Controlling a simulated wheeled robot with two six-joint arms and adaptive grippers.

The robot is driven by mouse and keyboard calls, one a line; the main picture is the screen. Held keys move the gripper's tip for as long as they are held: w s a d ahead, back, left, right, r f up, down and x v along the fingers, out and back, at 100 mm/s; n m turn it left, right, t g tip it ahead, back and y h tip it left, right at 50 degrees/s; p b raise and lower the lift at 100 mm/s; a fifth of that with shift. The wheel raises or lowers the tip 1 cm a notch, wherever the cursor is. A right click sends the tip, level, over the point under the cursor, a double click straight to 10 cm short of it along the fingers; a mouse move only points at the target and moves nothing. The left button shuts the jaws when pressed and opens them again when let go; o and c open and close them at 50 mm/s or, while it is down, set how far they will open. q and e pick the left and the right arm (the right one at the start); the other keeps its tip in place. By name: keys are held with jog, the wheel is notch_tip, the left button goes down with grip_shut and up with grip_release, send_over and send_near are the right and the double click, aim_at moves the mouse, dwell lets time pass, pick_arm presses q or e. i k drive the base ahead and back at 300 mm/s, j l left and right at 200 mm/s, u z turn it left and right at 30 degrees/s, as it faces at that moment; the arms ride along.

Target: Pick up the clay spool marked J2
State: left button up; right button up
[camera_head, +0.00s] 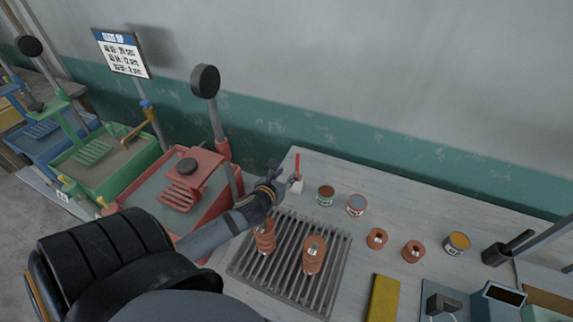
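Two taller orange-brown clay spools stand on the slatted metal rack, one at the left (264,238) and one nearer its middle (313,258). Two smaller clay pieces of the same colour, one on the left (377,238) and one on the right (413,251), sit on the table to the right of the rack. Pale labels show on some of them, but I cannot read J2 on any. My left gripper (279,172) is above the table behind the rack, its dark fingers apart and empty, clear of the spools. My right gripper is out of view.
The slatted rack (333,290) covers the table's left part. A white holder with a red stick (297,183) stands close to my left gripper. Several tins, including a yellow-topped one (456,243), stand along the back. A yellow block (383,298) lies at the front.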

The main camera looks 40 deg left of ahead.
aim_at(377, 238)
jog(key=k+j, duration=0.1)
jog(key=k, duration=0.4)
jog(key=k+j, duration=0.15)
jog(key=k, duration=0.35)
